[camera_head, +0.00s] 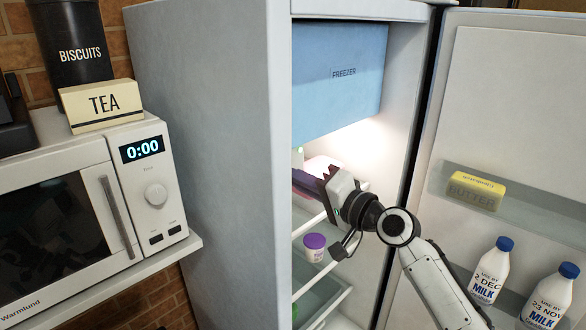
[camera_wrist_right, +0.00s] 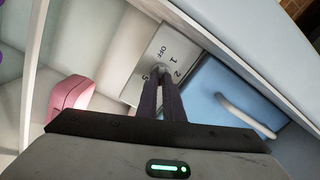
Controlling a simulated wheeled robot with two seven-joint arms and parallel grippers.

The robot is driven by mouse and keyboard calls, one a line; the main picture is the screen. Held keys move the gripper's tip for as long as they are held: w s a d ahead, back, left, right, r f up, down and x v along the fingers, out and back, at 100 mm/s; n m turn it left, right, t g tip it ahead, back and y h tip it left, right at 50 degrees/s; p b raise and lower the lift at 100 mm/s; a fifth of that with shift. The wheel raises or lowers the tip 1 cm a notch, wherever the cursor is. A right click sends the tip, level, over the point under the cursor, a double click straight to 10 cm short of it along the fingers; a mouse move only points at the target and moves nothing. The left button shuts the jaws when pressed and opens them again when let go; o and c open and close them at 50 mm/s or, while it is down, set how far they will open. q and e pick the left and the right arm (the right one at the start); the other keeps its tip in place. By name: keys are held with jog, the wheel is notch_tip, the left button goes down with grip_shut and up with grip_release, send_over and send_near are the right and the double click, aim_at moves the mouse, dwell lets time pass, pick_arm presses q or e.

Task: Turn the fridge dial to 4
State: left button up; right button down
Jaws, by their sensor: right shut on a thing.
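The fridge (camera_head: 205,110) stands open, and my right arm reaches into it under the freezer box. The dial plate (camera_wrist_right: 148,80) shows in the right wrist view, with OFF, 1, 2 and 5 readable around a small grey knob (camera_wrist_right: 158,68). My right gripper (camera_wrist_right: 161,78) is shut on this knob, its two dark fingers on either side of it. Which mark the knob points to cannot be told, as the fingers cover part of it. In the head view the right gripper (camera_head: 308,184) is seen from behind, and the dial is hidden. My left gripper is not in view.
The blue freezer box (camera_head: 338,80) is above my right gripper and beside the dial in the wrist view (camera_wrist_right: 215,85). A pink container (camera_wrist_right: 72,92) is close by. A purple-lidded pot (camera_head: 315,250) sits below. The open door (camera_head: 510,110) holds butter and milk bottles at right.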

jog(key=shift+f+m+p, duration=0.1)
jog(key=shift+m+p, duration=0.35)
jog(key=shift+m, duration=0.45)
jog(key=c, duration=1.9)
grip_release()
jog(key=v, duration=1)
jog(key=shift+s+d+b, duration=0.15)
jog(key=shift+b, duration=0.25)
